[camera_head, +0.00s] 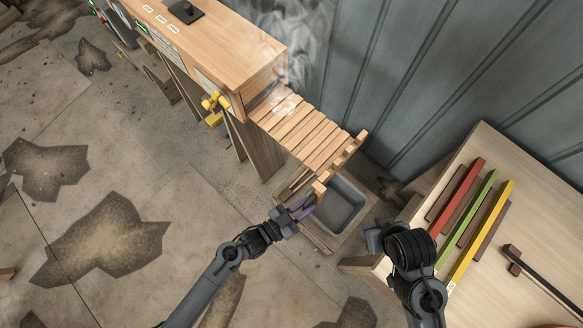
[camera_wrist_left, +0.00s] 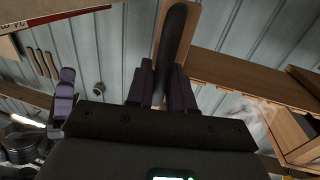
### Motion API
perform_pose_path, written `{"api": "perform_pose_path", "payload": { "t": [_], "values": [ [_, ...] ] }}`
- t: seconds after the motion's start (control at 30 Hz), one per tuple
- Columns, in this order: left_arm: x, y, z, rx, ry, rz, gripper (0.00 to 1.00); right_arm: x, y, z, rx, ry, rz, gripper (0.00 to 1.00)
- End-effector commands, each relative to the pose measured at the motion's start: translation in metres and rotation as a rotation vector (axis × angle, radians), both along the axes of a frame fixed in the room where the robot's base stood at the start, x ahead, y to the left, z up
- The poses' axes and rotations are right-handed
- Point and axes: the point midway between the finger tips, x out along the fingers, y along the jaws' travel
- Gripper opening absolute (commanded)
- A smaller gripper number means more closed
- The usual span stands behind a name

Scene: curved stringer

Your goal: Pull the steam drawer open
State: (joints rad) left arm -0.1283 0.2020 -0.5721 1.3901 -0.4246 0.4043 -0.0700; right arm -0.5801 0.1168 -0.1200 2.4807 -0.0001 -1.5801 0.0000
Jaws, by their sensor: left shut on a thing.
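The steam drawer (camera_head: 303,132) is a slatted wooden tray standing out of the open end of the wooden steam box (camera_head: 215,45). Steam rises around the opening. My left gripper (camera_head: 304,207) is at the near corner of the drawer's outer end. In the left wrist view my left gripper (camera_wrist_left: 158,85) is shut on a dark handle (camera_wrist_left: 175,38), with a wooden bar right behind it. In the head view the handle is hidden. My right gripper (camera_head: 377,236) is near the table corner, apart from the drawer; its jaws are not clear.
A grey basin (camera_head: 341,207) in a wooden frame stands below the drawer's outer end. A pale table (camera_head: 530,190) at right holds red, green and yellow strips. A yellow valve (camera_head: 213,103) sits on the box side. Floor at left is open.

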Motion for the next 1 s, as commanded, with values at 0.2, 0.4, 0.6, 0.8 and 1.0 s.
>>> {"api": "perform_pose_path", "payload": {
  "t": [0.2,0.4,0.6,0.8,1.0],
  "values": [
    [-0.0116,-0.0115,0.0005,-0.002,0.0,-0.001,0.0,-0.0003,-0.0016,0.0023,-0.007,0.001,0.004,0.43],
    [-0.0126,-0.0124,-0.0001,-0.002,-0.001,-0.001,0.0,-0.0003,-0.0019,0.0021,-0.008,0.001,0.005,0.43],
    [-0.0124,-0.0122,-0.0004,-0.001,-0.001,-0.001,0.26,-0.0003,-0.0017,0.002,-0.007,0.001,0.005,0.43],
    [-0.0122,-0.0119,-0.0005,0.0,0.0,-0.001,0.38,-0.0003,-0.0009,0.002,-0.004,0.001,0.002,0.43],
    [-0.013,-0.0105,-0.0007,0.0,0.0,0.0,0.38,-0.0002,0.0002,0.0022,0.001,0.001,-0.001,0.43]
  ]
}}
